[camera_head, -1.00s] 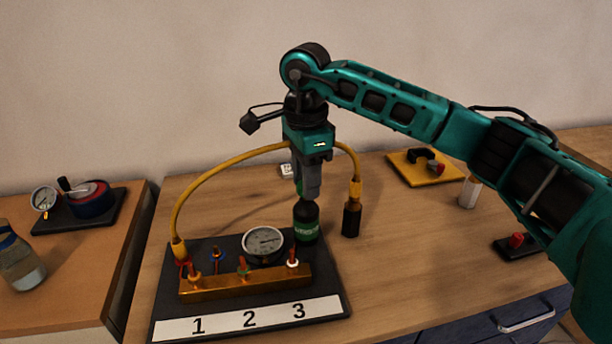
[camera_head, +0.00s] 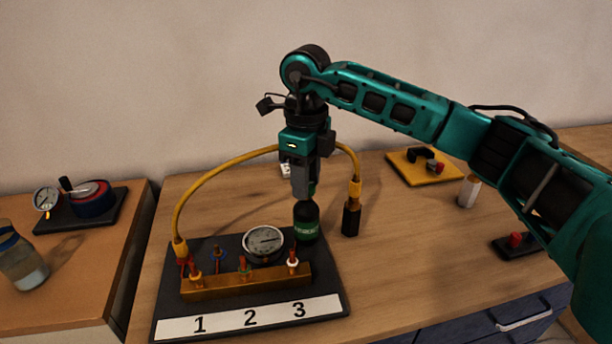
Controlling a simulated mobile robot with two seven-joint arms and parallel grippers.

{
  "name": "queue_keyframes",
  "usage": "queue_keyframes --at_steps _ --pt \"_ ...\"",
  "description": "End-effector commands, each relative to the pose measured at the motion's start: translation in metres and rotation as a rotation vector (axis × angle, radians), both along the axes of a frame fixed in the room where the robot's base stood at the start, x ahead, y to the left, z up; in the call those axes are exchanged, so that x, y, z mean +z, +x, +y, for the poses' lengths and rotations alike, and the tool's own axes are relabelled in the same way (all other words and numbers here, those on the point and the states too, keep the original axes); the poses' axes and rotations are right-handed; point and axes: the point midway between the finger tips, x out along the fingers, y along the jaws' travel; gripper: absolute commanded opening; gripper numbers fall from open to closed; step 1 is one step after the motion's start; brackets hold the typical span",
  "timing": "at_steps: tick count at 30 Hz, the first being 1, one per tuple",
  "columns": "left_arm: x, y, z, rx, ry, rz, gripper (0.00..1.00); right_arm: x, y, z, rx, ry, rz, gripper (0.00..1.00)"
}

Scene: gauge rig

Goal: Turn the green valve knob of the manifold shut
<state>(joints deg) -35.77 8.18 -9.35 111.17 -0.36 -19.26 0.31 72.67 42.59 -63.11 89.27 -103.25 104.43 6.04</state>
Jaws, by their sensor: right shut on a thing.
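The manifold is a brass block (camera_head: 246,283) on a black board (camera_head: 338,281) with the numbers 1, 2 and 3 on its front strip. My left gripper is not in view.
A round gauge (camera_head: 263,243) stands behind the block. A yellow hose (camera_head: 212,182) arches behind my gripper to a black-ended fitting (camera_head: 351,218). A yellow plate (camera_head: 404,168), a white cylinder (camera_head: 467,191) and a black box with a red button (camera_head: 515,240) are at right.

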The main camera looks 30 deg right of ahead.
Motion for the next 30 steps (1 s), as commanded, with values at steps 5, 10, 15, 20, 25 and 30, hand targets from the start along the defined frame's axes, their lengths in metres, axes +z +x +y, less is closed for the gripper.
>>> queue_keyframes --at_steps 5,10,15,20,25,30 --pt "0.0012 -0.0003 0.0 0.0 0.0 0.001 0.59 0.0012 0.0004 -0.0003 -0.083 0.0 -0.002 0.05" --pt "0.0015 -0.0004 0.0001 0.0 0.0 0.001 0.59 0.0011 0.0005 -0.0003 -0.129 -0.001 -0.003 0.05" --pt "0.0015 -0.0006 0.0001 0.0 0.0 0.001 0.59 0.001 0.0005 -0.0003 -0.146 -0.001 -0.003 0.05" --pt "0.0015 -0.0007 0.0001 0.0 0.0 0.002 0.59 0.001 0.0005 -0.0004 -0.149 -0.001 -0.003 0.05" --pt "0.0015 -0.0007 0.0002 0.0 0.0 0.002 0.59 0.001 0.0006 -0.0003 -0.149 -0.001 -0.003 0.05" --pt "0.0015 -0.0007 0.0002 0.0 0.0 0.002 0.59 0.0008 0.0005 -0.0003 -0.148 0.0 -0.002 0.49"
